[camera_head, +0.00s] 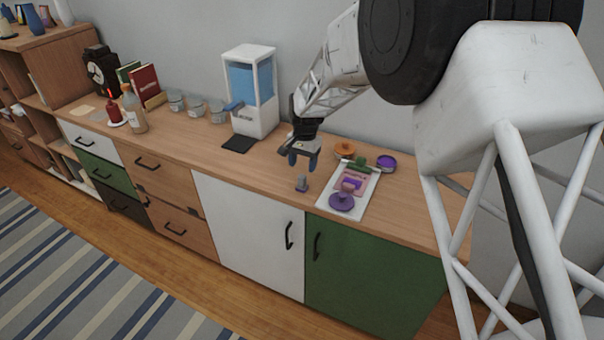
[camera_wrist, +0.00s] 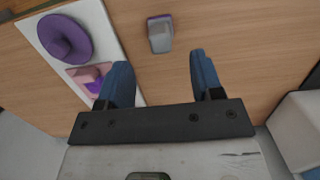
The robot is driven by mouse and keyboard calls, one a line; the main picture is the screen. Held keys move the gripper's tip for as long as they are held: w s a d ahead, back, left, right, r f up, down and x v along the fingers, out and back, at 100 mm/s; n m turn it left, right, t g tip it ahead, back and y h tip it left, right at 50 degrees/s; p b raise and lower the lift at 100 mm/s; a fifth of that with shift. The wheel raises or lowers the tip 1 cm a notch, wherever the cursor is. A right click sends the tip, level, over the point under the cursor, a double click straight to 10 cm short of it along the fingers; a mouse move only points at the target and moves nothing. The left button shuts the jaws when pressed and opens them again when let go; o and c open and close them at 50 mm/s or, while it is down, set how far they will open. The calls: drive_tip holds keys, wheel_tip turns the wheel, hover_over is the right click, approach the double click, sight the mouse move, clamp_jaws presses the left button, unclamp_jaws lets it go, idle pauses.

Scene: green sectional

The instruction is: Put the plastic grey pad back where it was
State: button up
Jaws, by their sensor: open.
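A small grey piece with a purple end (camera_head: 301,183) stands alone on the wooden top, left of the white tray; it best fits the grey pad, though I cannot be sure. In the wrist view the piece (camera_wrist: 160,38) lies just beyond and between my fingertips. My gripper (camera_head: 302,155) is open and empty above the top, behind the piece in the head view; its blue fingers also show in the wrist view (camera_wrist: 160,65). The white tray (camera_head: 330,205) holds a purple round-handled stamp (camera_head: 342,198), a pink item (camera_head: 354,177) and a green-handled item (camera_head: 360,162).
An orange round item (camera_head: 345,148) and a purple round tin (camera_head: 386,162) stand near the tray's back end. A white dispenser (camera_head: 252,92) stands left of my gripper, with a dark mat (camera_head: 238,144) before it. The wood around the grey piece is clear.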

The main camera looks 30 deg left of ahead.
drive_tip(key=shift+w+r, duration=0.15)
drive_tip(key=shift+r, duration=1.1)
drive_tip(key=shift+w+r, duration=0.15)
drive_tip(key=shift+r, duration=1.05)
drive_tip(key=s+d+r+t, duration=0.1)
drive_tip(key=s+d+r, duration=0.2)
drive_tip(key=d+r, duration=0.55)
drive_tip(key=s+d+r, duration=0.3)
drive_tip(key=d, duration=1)
drive_tip(key=s+d+r+t, duration=0.1)
drive_tip(key=s+d+r, duration=0.2)
drive_tip(key=d+r, duration=0.5)
drive_tip(key=s+d+f+t, duration=0.2)
drive_tip(key=s+d, duration=2.2)
drive_tip(key=s, duration=0.3)
drive_tip(key=shift+s+d, duration=0.2)
drive_tip(key=shift+s, duration=0.15)
